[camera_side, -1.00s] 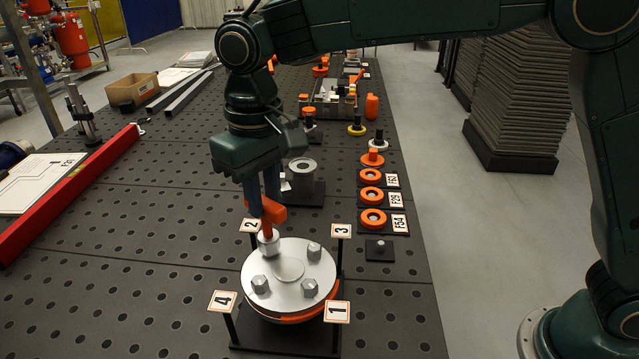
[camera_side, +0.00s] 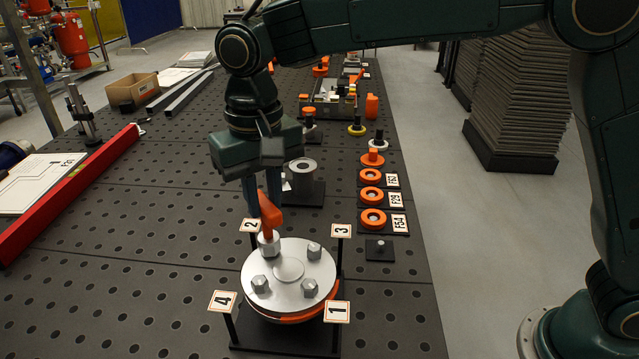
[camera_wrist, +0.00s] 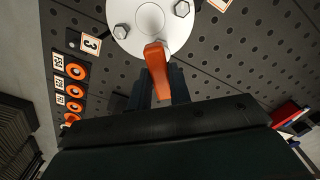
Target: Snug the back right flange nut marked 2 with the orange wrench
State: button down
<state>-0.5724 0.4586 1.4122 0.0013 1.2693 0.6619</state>
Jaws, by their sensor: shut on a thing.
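The round grey flange (camera_side: 289,290) stands on a dark stand with several hex nuts on its top face and number plates around it. The plate marked 2 (camera_side: 250,226) stands at its back left in the side view. My gripper (camera_side: 268,203) is shut on the orange wrench (camera_side: 270,215), which stands upright. The wrench's grey socket end (camera_side: 268,243) is down over the nut position beside plate 2, hiding that nut. In the wrist view the orange wrench (camera_wrist: 157,70) sits between the fingers at the edge of the flange (camera_wrist: 135,14).
Orange rings (camera_side: 373,219) with labels lie in a row to the right. A small dark block with a nut (camera_side: 379,248) is near them. A grey cylinder (camera_side: 302,178) stands behind the flange. A red beam (camera_side: 70,193) lies at left.

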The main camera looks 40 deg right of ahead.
dwell(0.4)
jog(key=shift+f+m, duration=0.1)
jog(key=shift+m, duration=1.7)
jog(key=shift+m, duration=1.7)
jog(key=shift+m, duration=1.7)
